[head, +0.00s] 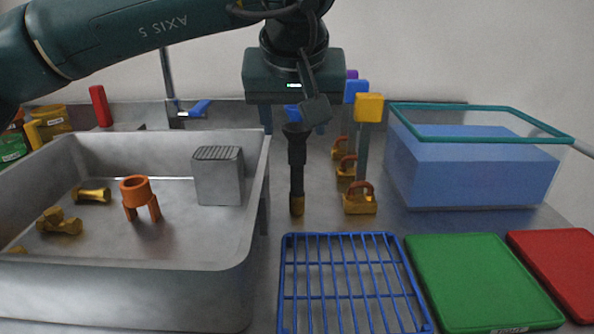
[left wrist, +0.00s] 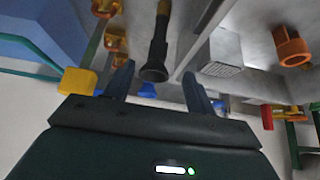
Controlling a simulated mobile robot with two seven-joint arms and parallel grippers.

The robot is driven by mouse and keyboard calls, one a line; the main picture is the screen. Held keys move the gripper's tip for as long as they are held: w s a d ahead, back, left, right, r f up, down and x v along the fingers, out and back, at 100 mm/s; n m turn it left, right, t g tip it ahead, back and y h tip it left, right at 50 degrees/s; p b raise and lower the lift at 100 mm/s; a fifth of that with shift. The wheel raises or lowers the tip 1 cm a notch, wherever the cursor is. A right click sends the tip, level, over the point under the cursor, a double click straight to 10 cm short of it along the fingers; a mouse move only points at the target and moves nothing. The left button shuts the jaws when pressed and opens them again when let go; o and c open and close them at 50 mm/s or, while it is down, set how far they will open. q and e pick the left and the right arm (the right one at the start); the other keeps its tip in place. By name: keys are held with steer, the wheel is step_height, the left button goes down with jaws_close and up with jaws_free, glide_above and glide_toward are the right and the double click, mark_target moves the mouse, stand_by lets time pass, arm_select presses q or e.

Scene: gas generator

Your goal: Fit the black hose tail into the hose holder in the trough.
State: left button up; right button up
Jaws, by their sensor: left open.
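The black hose tail (head: 297,160) stands upright on the table, right of the trough, with a brass-coloured lower end. It also shows in the left wrist view (left wrist: 157,50). My left gripper (head: 294,128) is open above it, pointing down. In the left wrist view the hose tail lies between the two spread fingers (left wrist: 158,78), with gaps on both sides; I cannot tell how far its top reaches between them. The orange hose holder (head: 138,194), a ring on legs, stands in the grey trough (head: 120,292). It also shows in the left wrist view (left wrist: 292,46). My right gripper is not in view.
A grey ridged block (head: 218,178) and several brass fittings (head: 92,195) are in the trough. Brass padlock-like pieces (head: 360,204) stand right of the hose tail. A blue rack (head: 283,275), green board (head: 480,275), red board (head: 560,265) and blue bin (head: 470,175) take up the right.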

mark_target(297, 145)
arm_select(q)
steer(key=x, duration=0.3)
steer(key=shift+w+f, duration=0.1)
steer(key=shift+f, duration=0.15)
steer(key=shift+w+d+b+x, duration=0.1)
steer(key=shift+b+x, duration=0.4)
steer(key=shift+x, duration=0.85)
steer(key=shift+w+d+b+x, duration=0.1)
steer(key=shift+b+x, duration=0.4)
steer(key=shift+x, duration=0.85)
steer(key=shift+r, duration=0.15)
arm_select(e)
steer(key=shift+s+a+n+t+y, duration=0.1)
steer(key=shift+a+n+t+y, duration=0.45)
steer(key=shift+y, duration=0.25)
arm_select(q)
steer(key=shift+c, duration=0.2)
steer(key=c, duration=1.1)
